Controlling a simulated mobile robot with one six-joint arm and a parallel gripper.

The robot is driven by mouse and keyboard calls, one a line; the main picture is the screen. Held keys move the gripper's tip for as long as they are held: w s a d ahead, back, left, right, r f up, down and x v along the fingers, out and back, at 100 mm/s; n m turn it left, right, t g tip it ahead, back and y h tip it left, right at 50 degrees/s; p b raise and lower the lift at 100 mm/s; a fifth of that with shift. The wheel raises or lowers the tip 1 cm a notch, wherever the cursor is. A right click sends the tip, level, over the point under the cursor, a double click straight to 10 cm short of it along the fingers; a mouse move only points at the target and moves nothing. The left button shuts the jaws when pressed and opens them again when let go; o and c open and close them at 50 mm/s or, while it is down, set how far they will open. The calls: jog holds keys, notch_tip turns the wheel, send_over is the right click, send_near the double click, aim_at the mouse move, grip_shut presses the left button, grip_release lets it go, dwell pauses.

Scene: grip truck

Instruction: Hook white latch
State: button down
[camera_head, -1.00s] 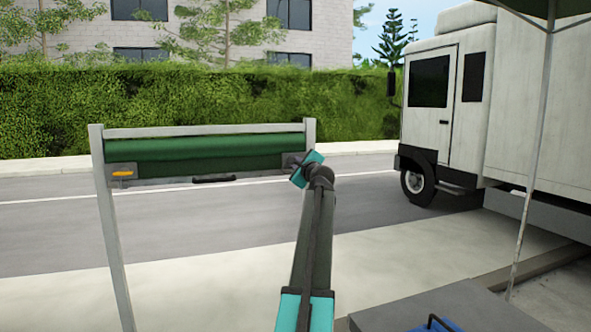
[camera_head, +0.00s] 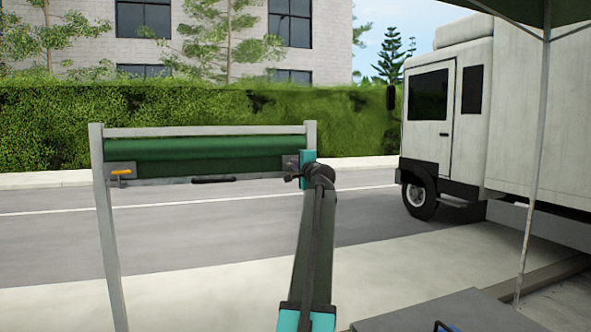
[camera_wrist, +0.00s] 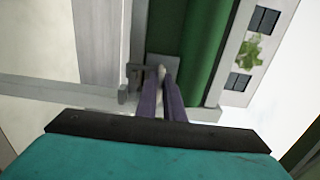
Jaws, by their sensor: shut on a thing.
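A rolled green shutter (camera_head: 200,146) hangs in a grey metal frame with a bottom bar. My gripper (camera_head: 291,177) is at the bar's right end, by a grey bracket. In the wrist view, my two dark fingers (camera_wrist: 160,92) are closed around a small pale piece, which looks like the white latch (camera_wrist: 161,72). It sits against a grey plate beside the green shutter (camera_wrist: 200,55). The fingers mostly cover the latch, so I cannot tell whether it is hooked. In the head view the latch is hidden by my gripper.
An orange latch (camera_head: 121,173) sits on the bar's left end and a black handle (camera_head: 213,180) at its middle. The frame's left post (camera_head: 108,230) and right post (camera_head: 310,135) flank the shutter. A white truck (camera_head: 445,115) stands at the right, beyond a thin pole (camera_head: 533,170).

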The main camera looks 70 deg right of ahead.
jog(key=shift+s+f, duration=0.1)
jog(key=c, duration=1.9)
grip_release()
jog(key=shift+o, duration=0.2)
jog(key=b+v, duration=0.1)
jog(key=v, duration=1.2)
jog(key=shift+s+a, duration=0.25)
jog(key=shift+a, duration=0.05)
jog(key=shift+w, duration=0.1)
